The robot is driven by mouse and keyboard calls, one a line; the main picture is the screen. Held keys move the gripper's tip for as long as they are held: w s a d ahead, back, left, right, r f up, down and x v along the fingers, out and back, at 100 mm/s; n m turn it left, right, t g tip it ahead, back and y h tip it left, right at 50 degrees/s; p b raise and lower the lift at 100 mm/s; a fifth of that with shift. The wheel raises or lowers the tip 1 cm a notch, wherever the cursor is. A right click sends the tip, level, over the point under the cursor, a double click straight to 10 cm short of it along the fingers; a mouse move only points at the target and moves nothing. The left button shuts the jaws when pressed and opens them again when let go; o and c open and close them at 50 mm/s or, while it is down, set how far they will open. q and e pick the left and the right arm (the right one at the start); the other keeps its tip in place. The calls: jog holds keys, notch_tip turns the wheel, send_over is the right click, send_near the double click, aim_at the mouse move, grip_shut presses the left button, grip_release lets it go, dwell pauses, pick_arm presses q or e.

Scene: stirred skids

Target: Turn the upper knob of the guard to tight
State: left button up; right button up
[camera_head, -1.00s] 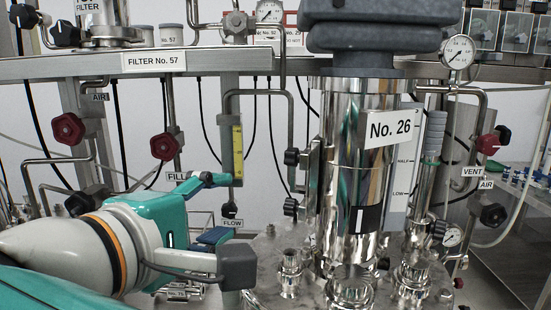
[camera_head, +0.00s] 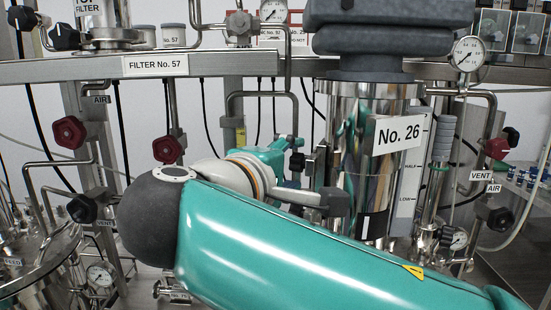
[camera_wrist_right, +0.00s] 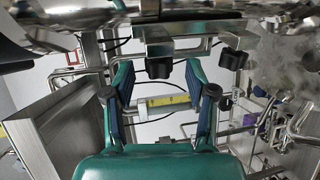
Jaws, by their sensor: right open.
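The guard (camera_head: 317,165) is a narrow metal piece on the left side of the shiny No. 26 column (camera_head: 345,115). Its upper knob (camera_head: 297,161) is black and lobed; my gripper partly overlaps it in the head view. In the right wrist view the upper knob (camera_wrist_right: 159,68) shows between my two fingers, with a second black knob (camera_wrist_right: 233,58) to the right. My right gripper (camera_head: 287,146) is open, its fingers on either side of the upper knob; I cannot tell whether they touch it. Knob markings are not readable. My left gripper is not in view.
A yellow-scaled flow gauge (camera_wrist_right: 168,101) shows behind the fingers. Red valve handwheels (camera_head: 69,132) and (camera_head: 167,149) sit at left on the pipes. A grey sleeve (camera_head: 441,138) and a pressure gauge (camera_head: 468,54) stand right of the column. Pipes and hanging cables crowd the back.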

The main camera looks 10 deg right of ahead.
jog(key=shift+x, duration=1.4)
jog(key=shift+c, duration=0.3)
grip_shut()
jog(key=shift+f, duration=0.15)
